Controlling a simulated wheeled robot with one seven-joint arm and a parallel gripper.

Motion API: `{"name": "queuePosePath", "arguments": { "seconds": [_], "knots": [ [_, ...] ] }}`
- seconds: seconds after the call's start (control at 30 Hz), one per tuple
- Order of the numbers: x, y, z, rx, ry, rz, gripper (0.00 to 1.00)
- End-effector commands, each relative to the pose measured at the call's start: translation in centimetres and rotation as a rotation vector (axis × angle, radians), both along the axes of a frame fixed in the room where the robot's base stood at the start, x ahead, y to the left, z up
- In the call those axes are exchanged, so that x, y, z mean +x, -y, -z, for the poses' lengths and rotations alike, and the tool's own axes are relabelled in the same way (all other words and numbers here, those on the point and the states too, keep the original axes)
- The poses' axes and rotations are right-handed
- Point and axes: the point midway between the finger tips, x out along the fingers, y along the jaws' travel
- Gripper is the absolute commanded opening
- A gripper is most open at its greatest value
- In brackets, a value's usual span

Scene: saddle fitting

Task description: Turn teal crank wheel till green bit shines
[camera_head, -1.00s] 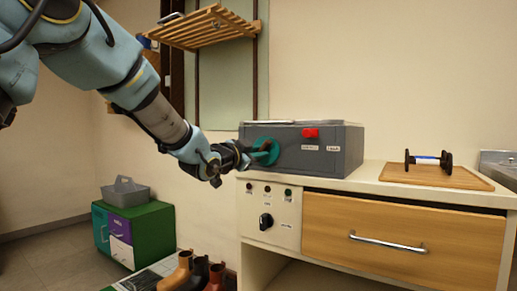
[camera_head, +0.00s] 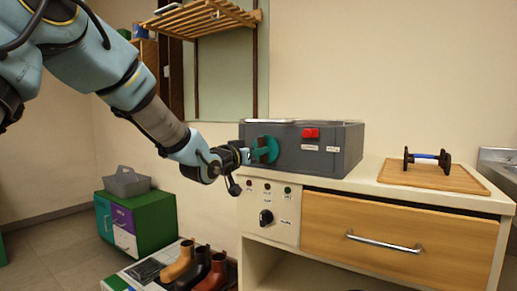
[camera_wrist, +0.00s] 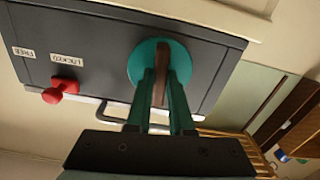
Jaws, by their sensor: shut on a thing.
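The teal crank wheel (camera_head: 269,148) is on the front of a grey box, near its left end. In the wrist view the wheel (camera_wrist: 147,58) is a round teal disc with a brown handle (camera_wrist: 184,62) sticking out. My gripper (camera_head: 258,154) is at the wheel. In the wrist view my gripper's two teal fingers (camera_wrist: 167,85) are close together with the brown handle between them.
The grey box (camera_head: 310,165) carries a red knob (camera_head: 311,133), which lies by the LOCKED label (camera_wrist: 67,58). A black dial (camera_head: 266,218) is on the panel. A wooden board (camera_head: 440,178) with a blue-handled roller stands right.

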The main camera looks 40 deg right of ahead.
Motion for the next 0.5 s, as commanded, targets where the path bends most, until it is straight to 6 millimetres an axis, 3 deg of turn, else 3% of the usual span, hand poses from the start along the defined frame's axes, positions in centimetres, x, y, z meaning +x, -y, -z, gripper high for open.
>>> {"name": "queuePosePath", "arguments": {
  "seconds": [0.5],
  "knots": [
    [0.02,-0.03,0.09,-0.013,-0.053,-0.001,0.0]
  ]
}}
